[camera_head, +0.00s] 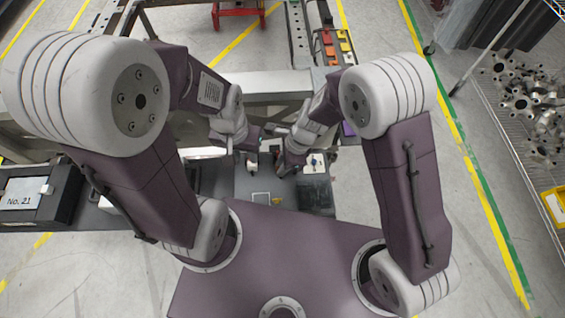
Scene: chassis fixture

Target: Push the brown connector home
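My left gripper (250,154) and my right gripper (284,168) are close together above the grey workbench (262,184), near the middle of the view. Both are small and dark here, and I cannot tell whether their fingers are open or shut. A small white and red part (252,163) shows beside the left gripper. I cannot make out the brown connector; it is too small or hidden by the grippers and wrists. I cannot tell whether either gripper touches anything.
A metal chassis frame (275,84) spans the far side of the bench. A white part with a dark spot (315,163) lies right of my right gripper. A black box marked No. 21 (38,195) stands at left. A wire shelf of metal parts (530,110) is at right.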

